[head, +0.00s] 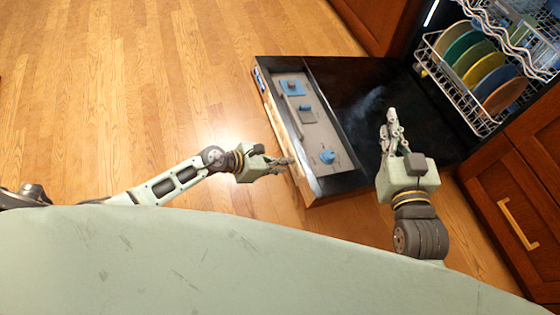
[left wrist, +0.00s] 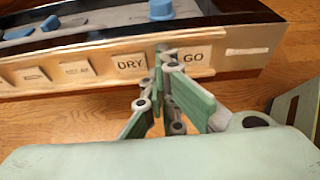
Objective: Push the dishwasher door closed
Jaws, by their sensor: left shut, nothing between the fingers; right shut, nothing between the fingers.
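The dishwasher door (head: 375,97) lies folded down and open, with its control panel edge (head: 312,125) toward my left side. My left gripper (head: 292,161) is shut and empty beside the outer edge of the door, near its lower corner. In the left wrist view the shut fingers (left wrist: 160,62) are in front of the door's edge strip (left wrist: 100,68) with the DRY and GO labels; I cannot tell whether they touch it. My right gripper (head: 391,112) is shut and empty, over the door's dark inner face as seen from the head.
A wire rack (head: 487,121) with several coloured plates (head: 484,70) stands in the dishwasher at the upper right. Brown cabinets (head: 525,185) flank the opening. The wooden floor (head: 130,90) is clear to the left.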

